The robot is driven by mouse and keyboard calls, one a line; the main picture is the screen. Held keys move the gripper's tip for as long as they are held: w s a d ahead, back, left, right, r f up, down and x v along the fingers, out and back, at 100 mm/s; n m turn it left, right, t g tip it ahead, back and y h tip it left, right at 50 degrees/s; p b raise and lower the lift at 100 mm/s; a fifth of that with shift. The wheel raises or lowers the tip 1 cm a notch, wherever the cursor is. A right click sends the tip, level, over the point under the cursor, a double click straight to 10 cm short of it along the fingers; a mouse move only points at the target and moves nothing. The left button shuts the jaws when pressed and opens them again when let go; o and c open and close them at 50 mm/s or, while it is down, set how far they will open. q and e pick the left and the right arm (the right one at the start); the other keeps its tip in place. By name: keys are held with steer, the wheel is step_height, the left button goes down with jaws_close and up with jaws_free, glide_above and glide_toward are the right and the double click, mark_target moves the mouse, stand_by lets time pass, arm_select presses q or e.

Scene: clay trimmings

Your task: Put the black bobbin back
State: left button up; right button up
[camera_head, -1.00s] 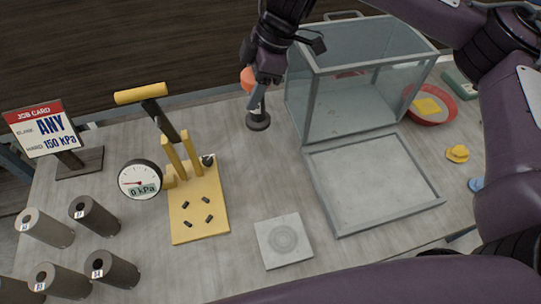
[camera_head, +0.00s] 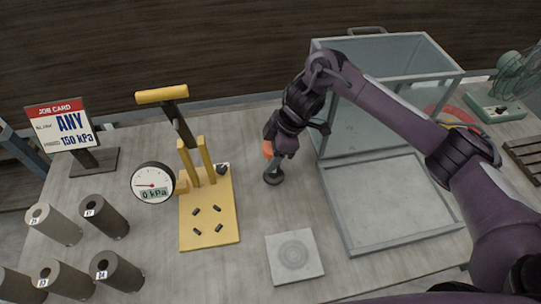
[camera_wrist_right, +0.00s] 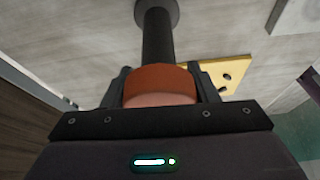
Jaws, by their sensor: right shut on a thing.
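A dark piece with an orange grip, a shaft and a round foot (camera_head: 273,178) is in my right gripper (camera_head: 270,151). It is the nearest match in view to the black bobbin, but I cannot be sure. In the right wrist view the fingers close around its orange grip (camera_wrist_right: 160,85), and the dark shaft (camera_wrist_right: 157,38) points away. Whether the foot touches the table is unclear. It is right of the yellow board (camera_head: 190,235) and behind the grey square plate (camera_head: 295,258). My left gripper is not in view.
A glass-sided box (camera_head: 375,125) stands behind a grey frame tray (camera_head: 350,245). A gauge (camera_head: 152,184) reading 0 kPa is beside the yellow board. Several grey cylinders (camera_head: 55,224) stand at left near a job card (camera_head: 62,125). A green fan (camera_head: 508,80) is at far right.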

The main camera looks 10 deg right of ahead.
steer(key=shift+f, duration=0.4)
steer(key=shift+f, duration=0.1)
steer(key=o, duration=1.2)
steer(key=shift+r, duration=0.25)
steer(key=p+v, duration=0.1)
steer(key=v, duration=1)
steer(key=shift+d+r, duration=0.25)
steer(key=shift+r, duration=0.05)
